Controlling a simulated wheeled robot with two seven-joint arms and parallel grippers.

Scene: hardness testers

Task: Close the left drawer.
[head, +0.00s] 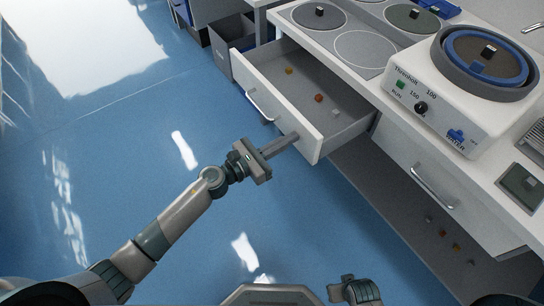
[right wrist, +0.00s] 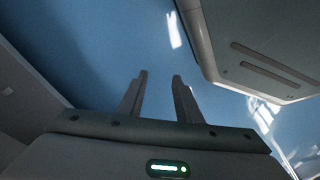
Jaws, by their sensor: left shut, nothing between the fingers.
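The left drawer (head: 272,105) is pulled out from the white bench in the head view. Several small pieces, orange, yellow and pale, lie inside it. Its front panel carries a silver bar handle (head: 258,106). My left gripper (head: 293,137) is shut and empty, with its fingertips at the right part of the drawer's front panel, right of the handle. I cannot tell whether they touch it. My right gripper (right wrist: 158,78) shows in the right wrist view with its two fingers apart and only blue floor between them.
A round grinding machine (head: 440,95) stands on the bench top (head: 365,85). A second drawer front with a handle (head: 433,188) is on the right, above a low shelf (head: 400,205) holding small pieces. Blue floor (head: 100,140) is free on the left.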

